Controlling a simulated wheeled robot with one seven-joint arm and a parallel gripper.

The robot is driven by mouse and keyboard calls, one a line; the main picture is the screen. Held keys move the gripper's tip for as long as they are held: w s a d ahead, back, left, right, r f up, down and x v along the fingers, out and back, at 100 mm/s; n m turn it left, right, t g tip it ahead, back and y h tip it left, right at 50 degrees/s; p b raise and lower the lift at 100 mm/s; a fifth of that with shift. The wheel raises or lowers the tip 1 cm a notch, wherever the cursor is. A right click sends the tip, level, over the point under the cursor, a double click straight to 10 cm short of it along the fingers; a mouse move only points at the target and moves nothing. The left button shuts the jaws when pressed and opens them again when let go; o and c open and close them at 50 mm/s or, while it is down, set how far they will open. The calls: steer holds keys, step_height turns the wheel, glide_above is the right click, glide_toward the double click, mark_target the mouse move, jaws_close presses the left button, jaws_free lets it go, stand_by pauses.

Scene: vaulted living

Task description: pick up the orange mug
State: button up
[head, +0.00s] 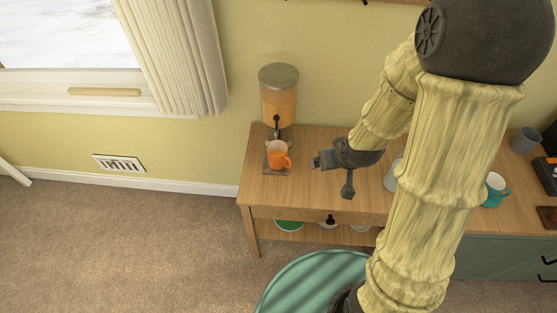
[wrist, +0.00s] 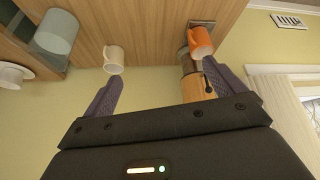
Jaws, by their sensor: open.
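The orange mug (head: 279,161) stands upright on a small dark base at the left end of the wooden sideboard, in front of a drink dispenser (head: 280,100). Its handle points right in the head view. In the wrist view the mug (wrist: 201,42) shows beyond the right finger, near the top, with the dispenser (wrist: 193,88) close to it. My gripper (head: 318,160) is to the right of the mug in the head view, apart from it. In the wrist view my gripper (wrist: 172,90) has its two purple fingers spread wide with nothing gripped.
A cream mug (wrist: 114,60) stands on the sideboard (head: 340,205); my arm partly hides it in the head view. A teal mug (head: 495,190) and a grey cup (head: 524,140) are further right. A green round seat (head: 310,285) stands in front.

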steer(key=w+a+f+n+t+y+b, duration=0.1)
steer(key=w+a+f+t+y+b, duration=0.1)
steer(key=f, duration=0.5)
steer(key=w+a+f+n+t+y+b, duration=0.1)
steer(key=w+a+f+t+y+b, duration=0.1)
steer(key=a+f, duration=0.5)
steer(key=f+t+b, duration=0.1)
steer(key=t, duration=0.1)
steer(key=shift+w+a+f+t+y, duration=0.15)
steer(key=shift+w+a+t+y, duration=0.15)
steer(key=shift+w+t+y, duration=0.1)
steer(key=shift+f, duration=0.1)
steer(key=b+x, duration=0.4)
steer(key=b, duration=0.7)
steer(key=shift+w+d+f+b, duration=0.1)
steer(key=shift+w+f+b, duration=0.05)
steer(key=shift+b, duration=0.2)
steer(key=b, duration=0.3)
steer(key=shift+w+f, duration=0.1)
steer(key=shift+w, duration=0.2)
